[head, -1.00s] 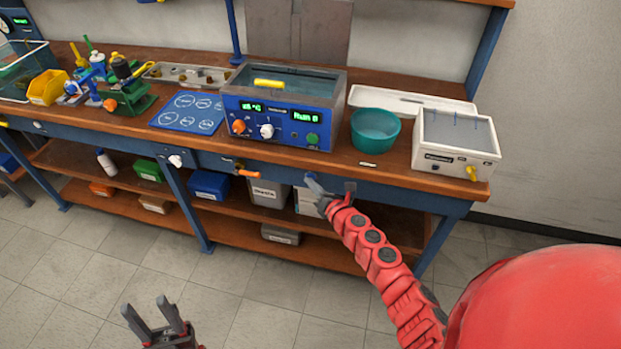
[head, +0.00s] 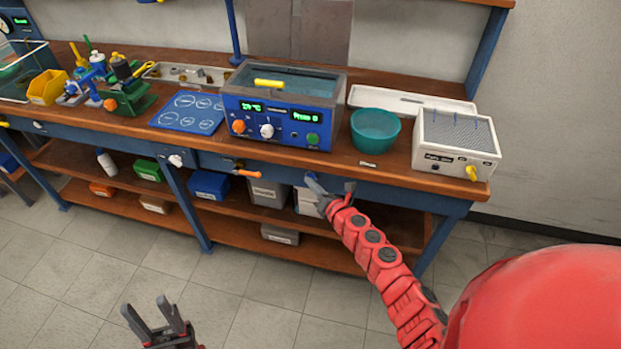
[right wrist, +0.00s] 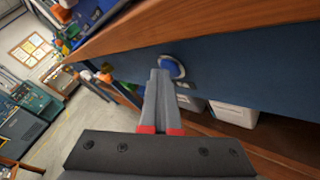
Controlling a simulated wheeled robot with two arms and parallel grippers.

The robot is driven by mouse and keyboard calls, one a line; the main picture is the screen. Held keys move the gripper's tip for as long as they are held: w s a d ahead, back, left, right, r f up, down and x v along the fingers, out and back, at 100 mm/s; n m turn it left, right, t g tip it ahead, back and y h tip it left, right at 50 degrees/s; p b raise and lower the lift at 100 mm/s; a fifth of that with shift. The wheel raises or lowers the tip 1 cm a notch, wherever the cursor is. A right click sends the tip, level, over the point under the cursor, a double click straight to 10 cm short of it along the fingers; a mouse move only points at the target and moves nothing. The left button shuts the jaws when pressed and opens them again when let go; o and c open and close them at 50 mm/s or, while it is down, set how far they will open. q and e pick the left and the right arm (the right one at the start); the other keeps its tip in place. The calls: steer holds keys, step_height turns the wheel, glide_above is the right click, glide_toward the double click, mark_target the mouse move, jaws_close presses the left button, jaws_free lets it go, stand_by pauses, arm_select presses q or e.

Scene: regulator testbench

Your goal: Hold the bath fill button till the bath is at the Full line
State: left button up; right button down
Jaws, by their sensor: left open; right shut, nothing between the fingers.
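The bath (head: 285,140) is a grey-rimmed tank with a blue front panel, dials and green displays, on the bench. Water shows inside it, with a yellow piece at the top; I cannot make out a Full line. A round blue button with a pale ring (right wrist: 176,68) sits on the bench's blue front rail in the right wrist view. My right gripper (right wrist: 160,74) is shut and empty, its fingertips at the button and partly covering it; I cannot tell whether they press it. My left gripper (head: 152,312) is open and empty, low over the floor.
A teal bowl (head: 375,132) and a white box with a yellow tap (head: 450,160) stand right of the bath. A blue mat (head: 188,112) and a green stand (head: 130,98) are to its left. The floor in front is clear.

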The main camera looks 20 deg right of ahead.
steer(key=shift+s, duration=0.1)
stand_by(0.7)
steer(key=shift+s+a, duration=0.45)
steer(key=shift+s, duration=0.2)
steer(key=shift+s+a, duration=0.75)
steer(key=shift+s, duration=0.3)
steer(key=shift+s+a, duration=0.7)
steer(key=shift+s, duration=0.35)
